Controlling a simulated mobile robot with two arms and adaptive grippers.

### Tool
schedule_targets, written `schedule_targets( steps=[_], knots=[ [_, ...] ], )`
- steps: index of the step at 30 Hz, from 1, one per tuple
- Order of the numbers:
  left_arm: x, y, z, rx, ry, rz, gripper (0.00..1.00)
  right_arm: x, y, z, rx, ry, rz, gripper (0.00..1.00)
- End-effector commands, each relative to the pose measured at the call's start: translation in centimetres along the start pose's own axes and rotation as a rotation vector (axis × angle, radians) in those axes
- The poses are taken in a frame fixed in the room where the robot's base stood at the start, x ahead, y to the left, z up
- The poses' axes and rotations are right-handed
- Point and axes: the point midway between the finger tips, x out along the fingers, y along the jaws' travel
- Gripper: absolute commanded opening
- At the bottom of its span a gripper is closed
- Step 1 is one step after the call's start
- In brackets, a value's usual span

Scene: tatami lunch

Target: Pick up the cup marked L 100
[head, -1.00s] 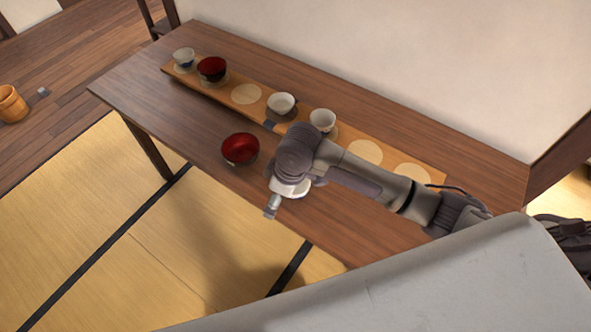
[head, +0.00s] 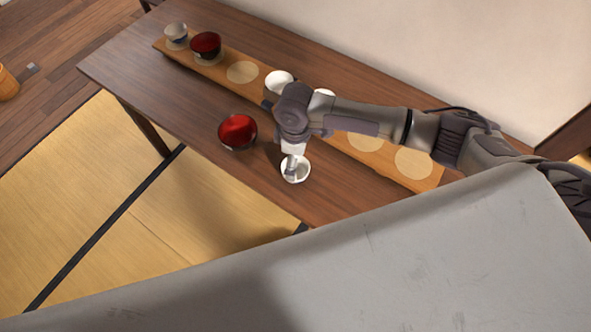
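My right gripper (head: 292,167) comes in from the right and points down at a white cup (head: 303,171) near the table's front edge. Its fingers overlap the cup's opening in the picture; I cannot tell whether they touch it or how far apart they are. No L 100 mark is readable on any cup. Another white cup (head: 278,82) stands on the wooden board (head: 215,71), and a further one (head: 324,93) is partly hidden behind my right arm. My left gripper is not in view.
A red bowl (head: 238,131) sits on the table (head: 185,107) just left of my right gripper. Another dark red bowl (head: 206,45) is on the board. Pale round spots on the board, such as one (head: 242,72), are empty. The table's left part is clear.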

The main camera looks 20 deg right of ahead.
Motion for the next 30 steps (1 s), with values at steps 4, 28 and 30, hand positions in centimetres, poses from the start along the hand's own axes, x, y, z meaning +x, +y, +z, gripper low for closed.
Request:
schedule_targets(
  steps=[4,28,30],
  knots=[
    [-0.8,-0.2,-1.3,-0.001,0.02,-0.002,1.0,1.6,-0.1,0.1,-0.001,-0.003,-0.002,1.0],
    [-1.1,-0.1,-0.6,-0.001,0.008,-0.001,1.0,5.1,0.0,0.1,-0.001,0.0,0.0,0.5],
    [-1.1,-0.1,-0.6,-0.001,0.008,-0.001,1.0,5.0,0.1,0.1,-0.001,0.0,0.0,0.41]
  ],
)
